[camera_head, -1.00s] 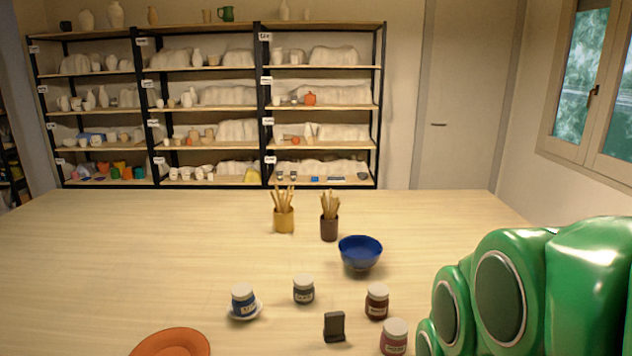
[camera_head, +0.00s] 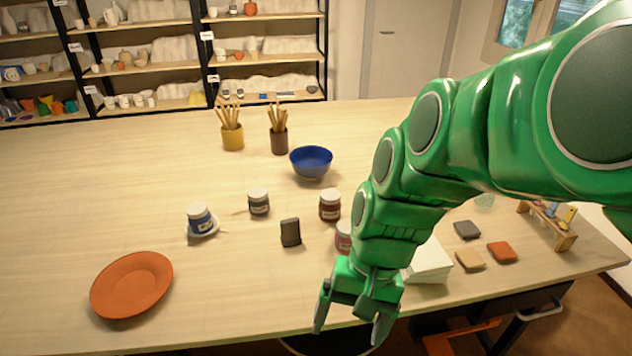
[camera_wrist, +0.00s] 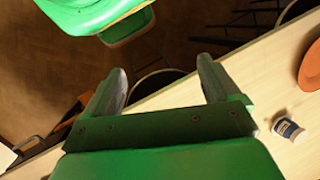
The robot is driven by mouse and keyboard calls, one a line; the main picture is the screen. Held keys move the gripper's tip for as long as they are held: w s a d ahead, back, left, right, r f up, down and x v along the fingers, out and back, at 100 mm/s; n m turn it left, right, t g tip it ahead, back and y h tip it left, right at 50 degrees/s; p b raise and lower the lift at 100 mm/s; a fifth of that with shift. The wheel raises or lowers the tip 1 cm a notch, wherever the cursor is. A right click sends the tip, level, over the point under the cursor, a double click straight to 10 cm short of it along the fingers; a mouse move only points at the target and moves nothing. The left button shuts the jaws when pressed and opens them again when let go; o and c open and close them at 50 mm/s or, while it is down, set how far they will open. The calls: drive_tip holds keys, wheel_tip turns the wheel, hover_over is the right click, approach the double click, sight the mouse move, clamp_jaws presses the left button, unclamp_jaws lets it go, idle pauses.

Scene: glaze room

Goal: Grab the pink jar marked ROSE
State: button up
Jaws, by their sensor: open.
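The pink jar (camera_head: 344,238) stands on the table in the head view, partly hidden behind my arm. Its white lid shows only in part, and its label cannot be read now. My gripper (camera_head: 348,330) is open and empty, pointing down at the table's front edge, in front of the pink jar and apart from it. In the wrist view my two fingers (camera_wrist: 160,85) are spread with nothing between them. The pink jar does not show in the wrist view.
An orange plate (camera_head: 132,284) lies front left; a blue bowl (camera_head: 311,161) is behind.

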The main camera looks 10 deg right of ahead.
drive_tip(key=w+a+f+m+y, duration=0.1)
drive_tip(key=w+a+m+y, duration=0.1)
drive_tip(key=w+m+y, duration=0.45)
drive_tip(key=m+t+y, duration=0.2)
drive_tip(key=m+t, duration=0.7)
drive_tip(key=m, duration=0.6)
approach(341, 228)
drive_tip(key=w, duration=0.1)
drive_tip(key=w+a+f, duration=0.1)
drive_tip(key=w, duration=0.1)
drive_tip(key=shift+a+f+n, duration=0.25)
drive_tip(key=shift+f, duration=0.1)
drive_tip(key=shift+x, duration=0.95)
drive_tip(key=shift+f+x, duration=0.15)
drive_tip(key=shift+x, duration=1.3)
drive_tip(key=shift+f+x, duration=0.15)
drive_tip(key=shift+x, duration=1.3)
drive_tip(key=shift+s+d, duration=0.1)
drive_tip(key=shift+s, duration=0.05)
drive_tip(key=shift+c, duration=0.5)
drive_tip(key=c, duration=1.2)
